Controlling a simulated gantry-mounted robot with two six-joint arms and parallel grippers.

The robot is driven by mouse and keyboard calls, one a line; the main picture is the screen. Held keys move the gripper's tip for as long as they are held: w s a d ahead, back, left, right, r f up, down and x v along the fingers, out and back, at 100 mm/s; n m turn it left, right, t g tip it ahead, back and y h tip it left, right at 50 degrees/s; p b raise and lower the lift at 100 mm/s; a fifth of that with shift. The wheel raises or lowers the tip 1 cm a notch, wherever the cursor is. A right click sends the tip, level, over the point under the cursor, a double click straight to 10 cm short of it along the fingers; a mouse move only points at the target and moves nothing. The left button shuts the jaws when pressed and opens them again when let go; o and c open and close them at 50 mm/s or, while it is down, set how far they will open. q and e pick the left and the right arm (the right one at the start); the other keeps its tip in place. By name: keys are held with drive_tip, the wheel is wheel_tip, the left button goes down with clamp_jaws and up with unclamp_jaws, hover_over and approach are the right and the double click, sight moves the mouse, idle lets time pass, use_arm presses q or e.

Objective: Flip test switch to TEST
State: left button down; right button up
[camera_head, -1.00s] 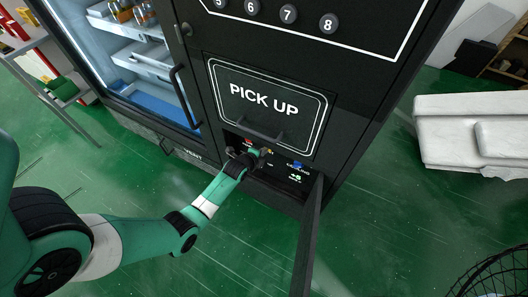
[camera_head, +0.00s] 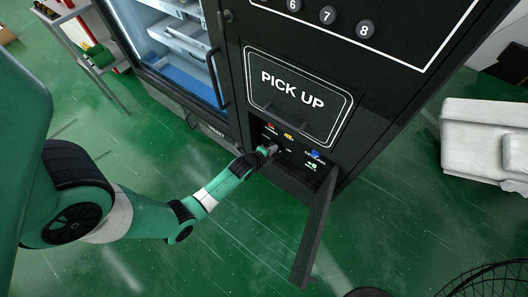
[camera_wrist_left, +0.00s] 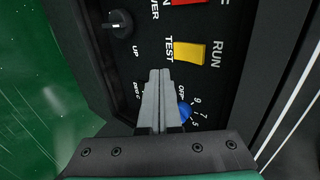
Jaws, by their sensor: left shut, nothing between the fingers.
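The yellow test switch (camera_head: 288,137) is on the control panel below the pick-up window. In the left wrist view the yellow switch (camera_wrist_left: 190,51) sits between the labels TEST, on its left, and RUN, on its right. I cannot tell which side is pressed. My left gripper (camera_head: 272,148) is at the panel, below and left of the switch. In the left wrist view its fingers (camera_wrist_left: 160,74) are shut and empty, with tips just below the TEST label. Whether they touch the panel is unclear. My right gripper is not in view.
A red switch (camera_wrist_left: 187,2) and a black knob (camera_wrist_left: 121,23) are near the yellow switch. A blue knob (camera_wrist_left: 185,112) is partly behind the fingers. The open panel door (camera_head: 314,235) stands out to the right of my arm. Green floor lies clear in front.

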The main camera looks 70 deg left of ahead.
use_arm(q)
drive_tip(key=p+v, duration=0.1)
drive_tip(key=v, duration=0.1)
drive_tip(key=p+v, duration=0.1)
drive_tip(key=v, duration=0.2)
drive_tip(key=shift+s+d+f, duration=0.3)
drive_tip(key=shift+s, duration=0.05)
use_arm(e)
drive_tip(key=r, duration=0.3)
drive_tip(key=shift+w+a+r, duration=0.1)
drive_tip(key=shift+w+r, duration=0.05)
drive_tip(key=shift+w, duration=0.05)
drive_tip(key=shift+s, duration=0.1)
